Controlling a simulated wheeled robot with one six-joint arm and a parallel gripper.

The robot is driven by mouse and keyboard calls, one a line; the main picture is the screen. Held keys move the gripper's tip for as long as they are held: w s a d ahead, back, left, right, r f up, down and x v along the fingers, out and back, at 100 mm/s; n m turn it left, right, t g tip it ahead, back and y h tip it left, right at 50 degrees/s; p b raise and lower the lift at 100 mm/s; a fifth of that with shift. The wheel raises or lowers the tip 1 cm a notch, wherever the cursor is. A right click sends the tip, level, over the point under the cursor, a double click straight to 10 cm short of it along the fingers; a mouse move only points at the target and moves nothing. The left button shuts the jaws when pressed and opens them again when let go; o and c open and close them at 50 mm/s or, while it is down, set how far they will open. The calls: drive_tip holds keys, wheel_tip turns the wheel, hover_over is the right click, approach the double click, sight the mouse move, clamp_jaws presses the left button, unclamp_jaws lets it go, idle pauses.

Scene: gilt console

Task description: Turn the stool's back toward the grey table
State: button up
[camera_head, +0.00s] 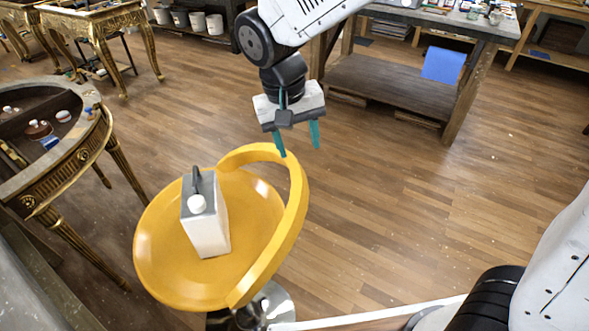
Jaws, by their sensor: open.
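A yellow stool (160,250) with a round seat and a curved back rail (284,232) stands at the lower left of the middle. Its back rail curves around the right and upper right of the seat. A white jug (208,232) with a grey top and white cap stands upright on the seat. My gripper (298,140), with teal fingers, is open and empty above the upper end of the back rail. I cannot tell whether it touches the rail. A grey-topped table (455,22) with a wooden lower shelf stands at the top right.
A gilt console (60,165) with small items on it stands at the left, close to the stool. Another gilt table (95,20) and several pots (197,22) are at the back left. A blue sheet (443,65) hangs at the grey table. The floor right of the stool is clear.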

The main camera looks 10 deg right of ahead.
sight(295, 172)
drive_tip(key=f, duration=0.9)
drive_tip(key=shift+w+a, duration=0.15)
drive_tip(key=shift+w, duration=0.2)
drive_tip(key=shift+r, duration=0.1)
clamp_jaws()
